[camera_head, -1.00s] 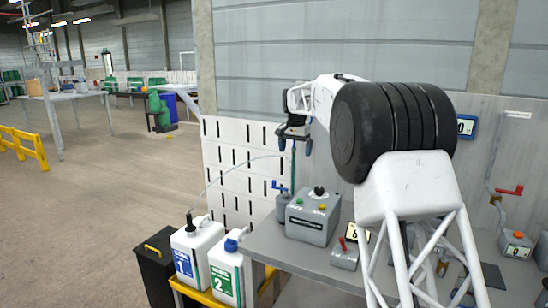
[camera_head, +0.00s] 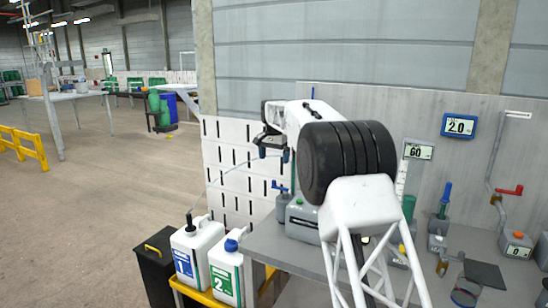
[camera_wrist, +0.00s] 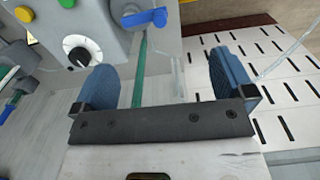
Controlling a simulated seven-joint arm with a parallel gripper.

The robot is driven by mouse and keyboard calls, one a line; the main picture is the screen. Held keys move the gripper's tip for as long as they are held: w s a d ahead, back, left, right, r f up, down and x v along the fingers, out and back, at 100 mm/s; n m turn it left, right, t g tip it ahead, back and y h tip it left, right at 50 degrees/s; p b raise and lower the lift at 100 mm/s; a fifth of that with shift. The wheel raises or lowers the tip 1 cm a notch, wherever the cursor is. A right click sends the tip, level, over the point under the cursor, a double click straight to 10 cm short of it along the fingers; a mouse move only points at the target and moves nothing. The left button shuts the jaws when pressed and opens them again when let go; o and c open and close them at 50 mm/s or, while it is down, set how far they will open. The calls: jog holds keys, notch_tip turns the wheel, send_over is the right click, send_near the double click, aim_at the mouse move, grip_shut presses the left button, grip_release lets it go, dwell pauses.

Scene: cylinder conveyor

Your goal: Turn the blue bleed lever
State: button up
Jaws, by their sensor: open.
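The blue lever (camera_head: 279,187) sits on a grey fitting beside the grey control box (camera_head: 301,222), near the pegboard. It also shows at the top of the wrist view (camera_wrist: 145,18), pointing right. My gripper (camera_head: 273,154) is above the lever in the head view. In the wrist view, my gripper (camera_wrist: 163,80) has its two blue fingers wide apart with nothing held between them. A thin green rod (camera_wrist: 140,70) shows between the fingers. The lever lies beyond the fingertips, apart from them.
The control box has a black-and-white knob (camera_wrist: 82,48) and coloured buttons. White canisters (camera_head: 197,250) stand in a yellow tray at the front left. The white pegboard (camera_head: 234,177) stands behind.

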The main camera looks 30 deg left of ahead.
aim_at(274, 181)
jog(key=shift+f, duration=0.1)
jog(key=shift+f, duration=5.4)
grip_shut()
jog(key=c, duration=1.5)
grip_release()
jog(key=shift+c, duration=0.7)
